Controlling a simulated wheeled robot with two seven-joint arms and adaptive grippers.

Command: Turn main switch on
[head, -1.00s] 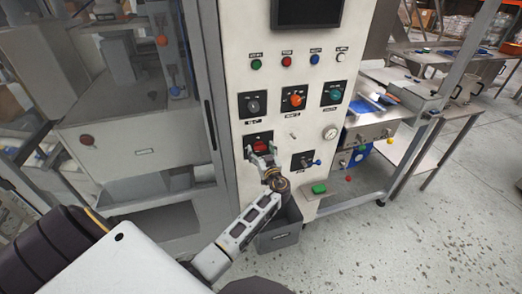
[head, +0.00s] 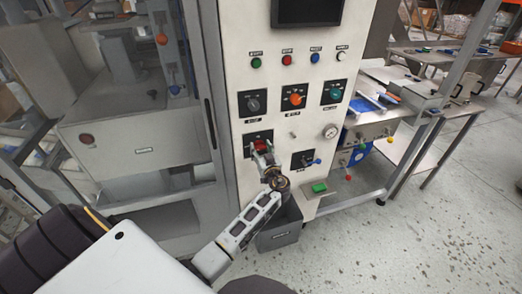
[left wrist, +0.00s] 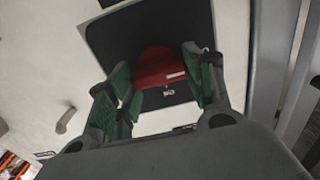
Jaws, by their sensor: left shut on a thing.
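A red rotary switch (head: 262,145) sits on a black plate low on the left of the pale control panel (head: 282,105). My left gripper (head: 261,149) is shut on it from the front. In the left wrist view the red knob (left wrist: 157,68) lies between the two green-padded fingers (left wrist: 155,75), on the dark plate (left wrist: 210,20). My fingers partly hide the knob in the head view. My right gripper is not in view.
Above are a black selector (head: 254,103), an orange knob (head: 295,98) and a teal knob (head: 334,93). A black switch plate (head: 303,160) is close on the right. A grey bin (head: 279,237) stands below, and a green block (head: 319,187) juts from the panel's foot.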

